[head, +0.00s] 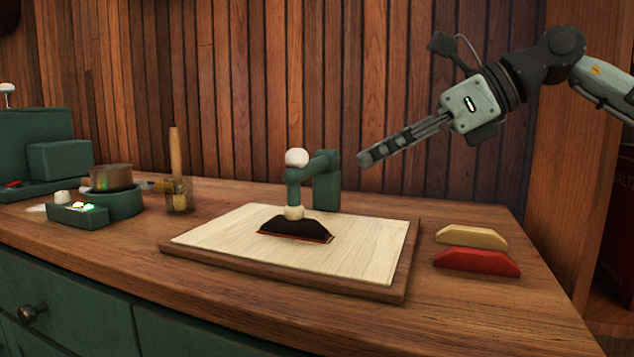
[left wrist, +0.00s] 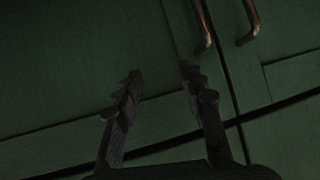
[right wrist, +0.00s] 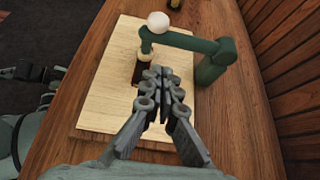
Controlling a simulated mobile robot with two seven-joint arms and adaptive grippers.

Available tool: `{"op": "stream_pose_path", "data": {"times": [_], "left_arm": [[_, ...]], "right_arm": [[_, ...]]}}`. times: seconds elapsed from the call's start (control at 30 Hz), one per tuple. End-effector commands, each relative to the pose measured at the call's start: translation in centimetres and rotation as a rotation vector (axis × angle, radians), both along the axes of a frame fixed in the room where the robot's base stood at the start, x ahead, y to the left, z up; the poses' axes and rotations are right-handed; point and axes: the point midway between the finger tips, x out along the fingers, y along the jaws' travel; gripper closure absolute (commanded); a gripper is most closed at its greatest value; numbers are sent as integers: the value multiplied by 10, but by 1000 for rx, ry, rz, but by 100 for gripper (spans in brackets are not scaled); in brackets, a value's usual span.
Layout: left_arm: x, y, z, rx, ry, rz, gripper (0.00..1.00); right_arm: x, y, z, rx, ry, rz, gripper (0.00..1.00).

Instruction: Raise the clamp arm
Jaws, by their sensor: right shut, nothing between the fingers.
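The green clamp arm (head: 311,166) reaches left from its green post (head: 326,187) at the back of the pale board (head: 365,235). It has a white ball knob (head: 296,157) on top and a cream foot (head: 293,212) that rests on a dark wedge-like piece (head: 285,228). My right gripper (head: 364,159) is shut and empty, raised to the right of the clamp post. The right wrist view also shows the clamp arm (right wrist: 192,41) and white knob (right wrist: 158,22) beyond the shut fingers (right wrist: 157,75). My left gripper (left wrist: 158,75) is open and empty in front of green cabinet doors.
A cream block (head: 472,237) and a red block (head: 477,262) lie right of the board. A brush in a glass jar (head: 179,192), a pot (head: 111,179) and a green tray (head: 77,214) stand at the left. A wooden slat wall (head: 250,90) rises behind the bench.

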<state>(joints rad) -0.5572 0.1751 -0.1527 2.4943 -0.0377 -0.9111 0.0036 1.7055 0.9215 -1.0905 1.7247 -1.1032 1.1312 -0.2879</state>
Motion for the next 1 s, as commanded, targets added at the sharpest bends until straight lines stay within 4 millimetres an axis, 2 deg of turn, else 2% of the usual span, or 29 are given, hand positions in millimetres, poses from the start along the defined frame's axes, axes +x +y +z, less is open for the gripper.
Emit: {"op": "stream_pose_path", "data": {"times": [0.37,0.8,1.0], "left_arm": [[0,0,0,0,0,0,60],[0,1,-1,2,8,2,60],[-1,2,-2,5,15,4,60]], "right_arm": [[1,4,-2,2,1,1,100],[25,62,-39,1,3,4,100],[32,77,-48,4,1,1,100]]}}
